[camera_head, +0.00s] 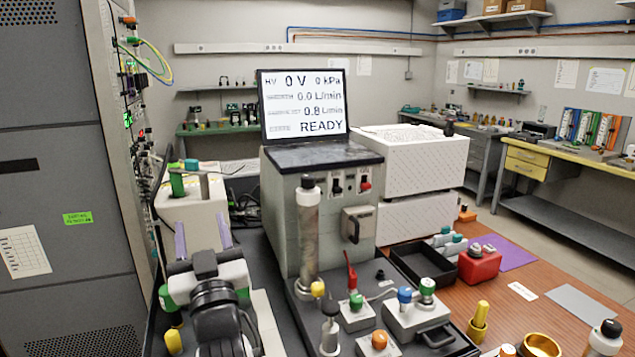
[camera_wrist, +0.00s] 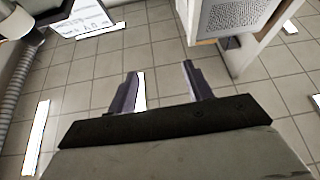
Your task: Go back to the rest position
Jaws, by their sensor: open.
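My gripper (camera_head: 202,238) shows at the lower left of the head view, with two purple-grey fingers standing apart and nothing between them. It is in front of a pale box-shaped unit with a green part. In the wrist view my gripper (camera_wrist: 161,92) is open and empty, with tiled floor (camera_wrist: 90,72) behind its fingers. The particle classifier (camera_head: 322,210) stands to the right of my gripper. Its screen (camera_head: 304,105) reads 0 V, 0 kPa, 0.0 L/min, 0.8 L/min and READY.
A tall dark cabinet (camera_head: 60,170) stands close on the left. Valves and knobs (camera_head: 355,300) stand on the dark base at front centre. A black tray (camera_head: 410,268) and a red container (camera_head: 479,265) are on the wooden table (camera_head: 525,278). White boxes (camera_head: 420,160) stand behind.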

